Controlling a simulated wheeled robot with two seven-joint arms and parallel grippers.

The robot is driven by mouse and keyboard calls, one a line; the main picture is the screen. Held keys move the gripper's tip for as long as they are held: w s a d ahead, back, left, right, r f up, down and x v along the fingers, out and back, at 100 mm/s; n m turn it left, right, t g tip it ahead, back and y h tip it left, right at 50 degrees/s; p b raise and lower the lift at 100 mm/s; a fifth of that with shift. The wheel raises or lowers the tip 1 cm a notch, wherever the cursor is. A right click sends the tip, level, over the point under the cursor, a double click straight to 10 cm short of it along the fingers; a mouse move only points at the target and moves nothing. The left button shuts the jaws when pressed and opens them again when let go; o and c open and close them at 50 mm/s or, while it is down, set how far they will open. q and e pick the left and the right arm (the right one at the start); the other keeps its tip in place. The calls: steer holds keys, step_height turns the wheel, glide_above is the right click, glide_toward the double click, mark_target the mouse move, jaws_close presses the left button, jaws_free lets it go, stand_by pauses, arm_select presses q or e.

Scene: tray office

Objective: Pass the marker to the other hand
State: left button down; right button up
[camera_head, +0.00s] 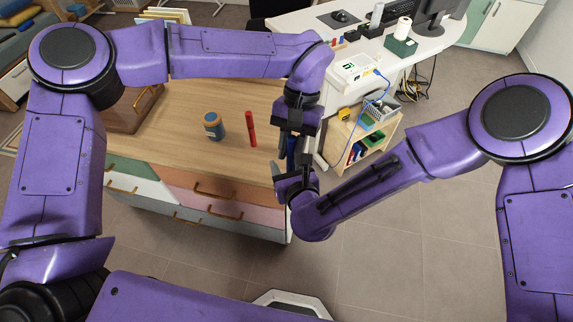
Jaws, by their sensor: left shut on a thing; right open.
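My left gripper (293,132) points down just past the right edge of the wooden cabinet top. It is shut on a slim dark-blue thing, seemingly a blue marker (291,153), mostly hidden by the jaws. My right gripper (287,171) comes up from below, close under the left one, with its jaws open around or beside the lower part of the blue marker; I cannot tell which.
The floor in front is clear.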

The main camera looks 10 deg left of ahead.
jaws_close()
arm_select(q)
steer(key=c, duration=0.9)
jaws_free()
